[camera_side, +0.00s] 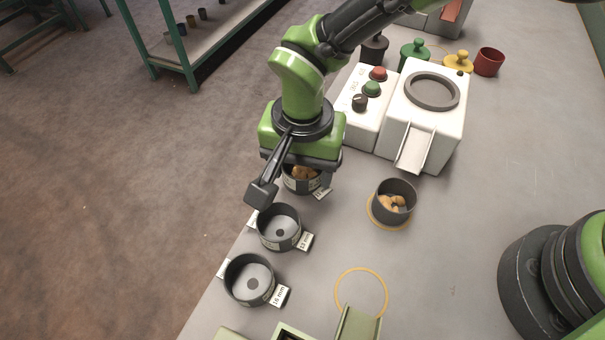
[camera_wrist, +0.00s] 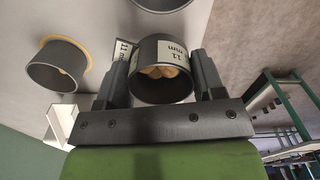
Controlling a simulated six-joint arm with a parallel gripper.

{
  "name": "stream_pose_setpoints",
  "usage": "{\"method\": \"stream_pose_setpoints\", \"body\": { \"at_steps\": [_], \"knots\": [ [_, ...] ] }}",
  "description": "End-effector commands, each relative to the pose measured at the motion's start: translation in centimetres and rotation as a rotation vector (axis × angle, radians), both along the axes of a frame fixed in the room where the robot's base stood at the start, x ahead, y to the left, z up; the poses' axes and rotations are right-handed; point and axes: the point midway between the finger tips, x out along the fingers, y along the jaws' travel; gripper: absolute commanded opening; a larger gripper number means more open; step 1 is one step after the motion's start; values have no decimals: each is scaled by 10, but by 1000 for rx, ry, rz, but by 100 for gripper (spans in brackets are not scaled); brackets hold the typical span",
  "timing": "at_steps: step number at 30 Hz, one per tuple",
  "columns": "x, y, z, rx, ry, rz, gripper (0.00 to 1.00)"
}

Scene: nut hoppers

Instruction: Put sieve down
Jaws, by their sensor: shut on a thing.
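A dark round sieve (camera_side: 305,184) with brown nuts in it is mostly hidden under my gripper (camera_side: 303,165) in the side view. In the wrist view the sieve (camera_wrist: 158,88) sits between the two fingers of my gripper (camera_wrist: 162,68), with an "11 mm" label on its wall and nuts showing inside. The gripper is shut on it. A matching "11 mm" tag (camera_wrist: 123,50) lies on the table beside it. The sieve is at or very near the tabletop; whether it touches is hard to tell.
A dark cup with nuts (camera_side: 394,203) stands on a yellow ring to the right. A white machine (camera_side: 428,120) stands behind. An empty yellow ring (camera_side: 361,270) marks the front table.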

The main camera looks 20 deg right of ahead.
Motion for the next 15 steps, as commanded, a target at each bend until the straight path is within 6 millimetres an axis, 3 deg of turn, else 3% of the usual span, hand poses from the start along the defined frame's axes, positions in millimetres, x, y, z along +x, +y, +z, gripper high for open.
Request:
{"method": "stream_pose_setpoints", "body": {
  "at_steps": [6,15],
  "knots": [
    [0,0,-28,0,1,0,38],
    [0,0,-30,0,0,0,38]
  ]
}}
